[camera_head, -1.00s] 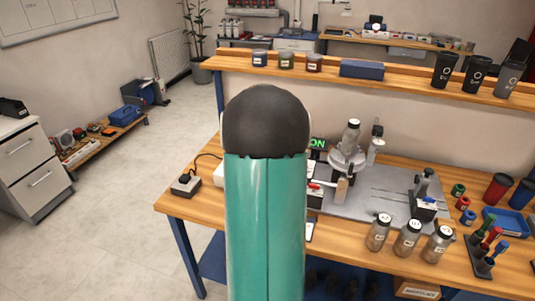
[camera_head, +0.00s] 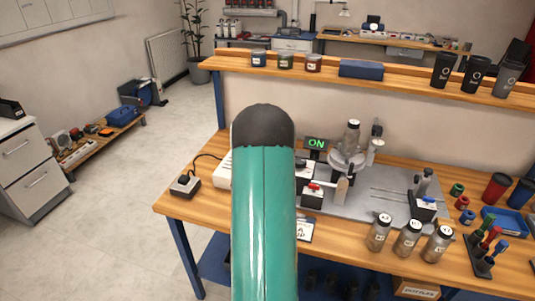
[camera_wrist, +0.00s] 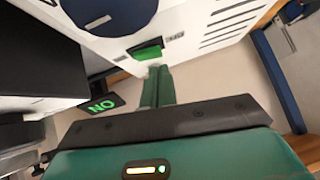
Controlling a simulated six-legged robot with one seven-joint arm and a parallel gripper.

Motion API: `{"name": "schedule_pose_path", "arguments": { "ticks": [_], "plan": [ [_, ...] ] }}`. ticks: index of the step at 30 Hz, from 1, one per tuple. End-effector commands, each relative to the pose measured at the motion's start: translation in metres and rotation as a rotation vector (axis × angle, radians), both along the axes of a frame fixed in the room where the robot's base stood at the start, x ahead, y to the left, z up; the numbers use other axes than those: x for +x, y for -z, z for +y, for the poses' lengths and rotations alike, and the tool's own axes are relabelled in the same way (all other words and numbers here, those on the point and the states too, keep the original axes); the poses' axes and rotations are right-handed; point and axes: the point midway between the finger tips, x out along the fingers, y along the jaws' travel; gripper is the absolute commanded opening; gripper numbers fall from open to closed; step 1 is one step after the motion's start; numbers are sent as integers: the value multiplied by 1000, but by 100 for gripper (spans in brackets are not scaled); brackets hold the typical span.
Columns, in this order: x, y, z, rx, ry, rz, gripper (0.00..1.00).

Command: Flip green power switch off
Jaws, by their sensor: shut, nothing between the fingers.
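In the wrist view the green power switch (camera_wrist: 148,53) sits on the face of a white machine housing (camera_wrist: 190,38). My gripper (camera_wrist: 159,70) is shut and empty, with its green fingertips close to the switch; I cannot tell whether they touch it. A dark display with green letters (camera_wrist: 101,105) appears upside down beside my fingers. In the head view this display (camera_head: 316,143) reads ON. There my arm hides the gripper, the switch and much of the white housing (camera_head: 224,170).
A shelf (camera_head: 410,84) runs behind the bench.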

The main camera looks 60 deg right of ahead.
Motion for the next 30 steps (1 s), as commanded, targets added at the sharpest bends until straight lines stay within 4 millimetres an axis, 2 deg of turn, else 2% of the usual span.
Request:
{"name": "schedule_pose_path", "arguments": {
  "ticks": [5, 17, 24, 30],
  "plan": [
    [1, 12, 0, 0, 1, 1, 0],
    [2, 13, 1, -1, 1, 8, 0],
    [8, 21, 2, -18, -3, 113, 0],
    [4, 22, 1, -14, 2, 111, 0]
  ]
}}
